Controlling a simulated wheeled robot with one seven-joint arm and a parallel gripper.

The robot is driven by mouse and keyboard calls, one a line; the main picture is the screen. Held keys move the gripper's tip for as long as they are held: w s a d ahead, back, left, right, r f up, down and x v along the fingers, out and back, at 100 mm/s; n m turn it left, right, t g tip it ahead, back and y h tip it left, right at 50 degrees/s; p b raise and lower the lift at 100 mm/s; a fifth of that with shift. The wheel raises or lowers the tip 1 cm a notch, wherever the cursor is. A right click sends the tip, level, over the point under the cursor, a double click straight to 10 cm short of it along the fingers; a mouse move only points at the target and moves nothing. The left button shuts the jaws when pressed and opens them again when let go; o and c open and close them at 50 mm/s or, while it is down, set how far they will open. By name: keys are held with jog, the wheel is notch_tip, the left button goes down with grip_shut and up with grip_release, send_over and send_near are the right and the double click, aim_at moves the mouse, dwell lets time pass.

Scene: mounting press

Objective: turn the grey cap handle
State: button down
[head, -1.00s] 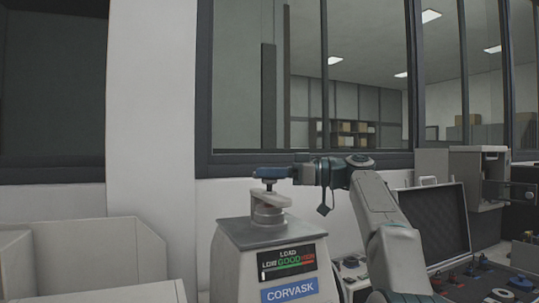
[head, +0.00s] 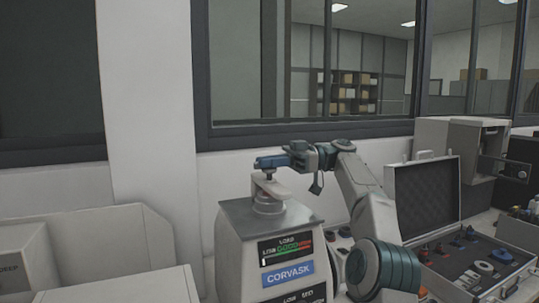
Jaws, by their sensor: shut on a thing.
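The grey cap handle (head: 271,188) sits on the round grey cap (head: 268,206) on top of the white mounting press (head: 235,245). My gripper (head: 268,175) reaches in from the right above the press, under the blue end of my arm. It points down and is shut on the cap handle. The fingertips are small and dark here, so the exact contact is hard to make out. The press front carries a load display (head: 286,247) with a green and red bar and a blue CORVASK label.
Pale bins (head: 95,240) stand to the left of the press. An open foam-lined case (head: 427,200) with several small parts lies to the right. A grey box-shaped unit (head: 455,145) stands behind it. A windowed wall is behind the press.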

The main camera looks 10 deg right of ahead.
jog(key=shift+f, duration=0.15)
jog(key=c, duration=1.5)
grip_release()
jog(key=d+p, duration=0.4)
jog(key=p, duration=0.1)
jog(key=w+d+p, duration=0.1)
jog(key=d+p, duration=0.4)
jog(key=w+d+p, duration=0.1)
jog(key=d+p, duration=0.3)
jog(key=p, duration=0.1)
jog(key=shift+d+p, duration=0.3)
jog(key=shift+p, duration=0.1)
